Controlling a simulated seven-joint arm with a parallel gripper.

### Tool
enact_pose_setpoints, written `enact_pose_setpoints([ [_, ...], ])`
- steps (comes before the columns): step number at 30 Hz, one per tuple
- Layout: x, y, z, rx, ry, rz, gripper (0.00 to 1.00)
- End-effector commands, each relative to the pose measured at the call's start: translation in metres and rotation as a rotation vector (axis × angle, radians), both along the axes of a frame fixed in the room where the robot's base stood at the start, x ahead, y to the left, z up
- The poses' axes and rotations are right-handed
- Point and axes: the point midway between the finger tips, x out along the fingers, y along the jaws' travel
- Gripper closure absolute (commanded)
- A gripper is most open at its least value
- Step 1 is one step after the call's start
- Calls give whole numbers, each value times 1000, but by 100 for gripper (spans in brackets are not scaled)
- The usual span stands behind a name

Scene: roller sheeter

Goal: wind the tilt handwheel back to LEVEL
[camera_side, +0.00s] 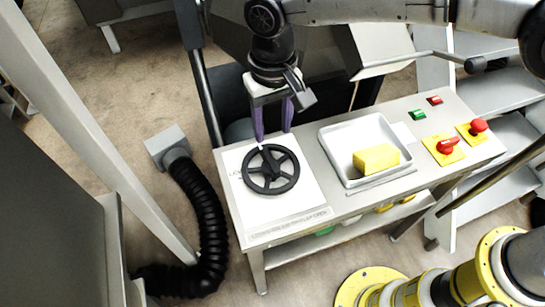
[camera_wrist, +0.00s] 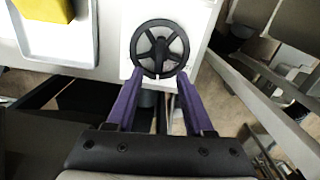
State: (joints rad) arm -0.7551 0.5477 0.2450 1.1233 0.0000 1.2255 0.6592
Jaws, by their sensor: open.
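The tilt handwheel (camera_side: 270,183) is a black spoked wheel lying flat on a white plate at the left end of the steel bench. It also shows in the wrist view (camera_wrist: 159,65) at the top centre. A small white mark sits at its rim, with partly covered lettering on the plate beside it that is too small to read fully. My gripper (camera_side: 272,138) has purple fingers pointing down, at the far edge of the wheel in the side view. In the wrist view my gripper (camera_wrist: 158,80) is open, its fingertips either side of the wheel's near rim. I cannot tell whether they touch it.
A white tray (camera_side: 333,143) with a yellow block (camera_side: 376,159) stands right of the wheel. Green (camera_side: 417,115) and red (camera_side: 435,100) buttons, a red knob (camera_side: 447,146) and a red mushroom button (camera_side: 478,126) are further right. A black hose (camera_side: 207,215) runs along the floor at left.

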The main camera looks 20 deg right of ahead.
Motion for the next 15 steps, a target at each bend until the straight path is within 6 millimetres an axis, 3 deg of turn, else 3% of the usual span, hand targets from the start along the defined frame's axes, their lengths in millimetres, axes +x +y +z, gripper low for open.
enact_pose_setpoints([
  [9,-1,-1,-64,-3,4,2,48],
  [15,0,0,-95,-1,2,2,48],
])
